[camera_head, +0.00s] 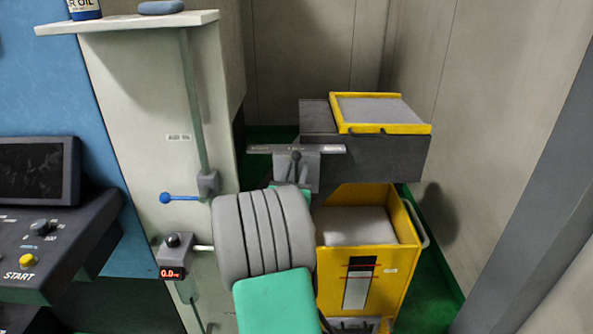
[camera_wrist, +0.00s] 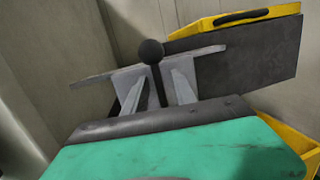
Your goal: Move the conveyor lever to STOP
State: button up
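The conveyor lever (camera_head: 296,158) is a dark stem with a round black knob on a grey bracket at the end of the dark conveyor. It stands about upright. Light label strips lie left and right of it, their text too small to read. In the wrist view the lever (camera_wrist: 151,52) rises beyond my gripper (camera_wrist: 158,78). My gripper's two grey fingers are apart, one on each side of the stem as seen here; I cannot tell whether they touch it. In the head view my arm hides most of the gripper.
A yellow tray (camera_head: 382,128) sits on the conveyor (camera_head: 400,158). A yellow bin (camera_head: 402,270) stands below it. Left are a cabinet with a blue-handled valve (camera_head: 180,197), a small red-digit display box (camera_head: 172,262) and a control panel (camera_head: 50,240). A wall closes the right side.

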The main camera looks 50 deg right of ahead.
jog(key=b+v, duration=0.2)
jog(key=v, duration=0.5)
jog(key=shift+s+a, duration=0.2)
jog(key=shift+a, duration=0.15)
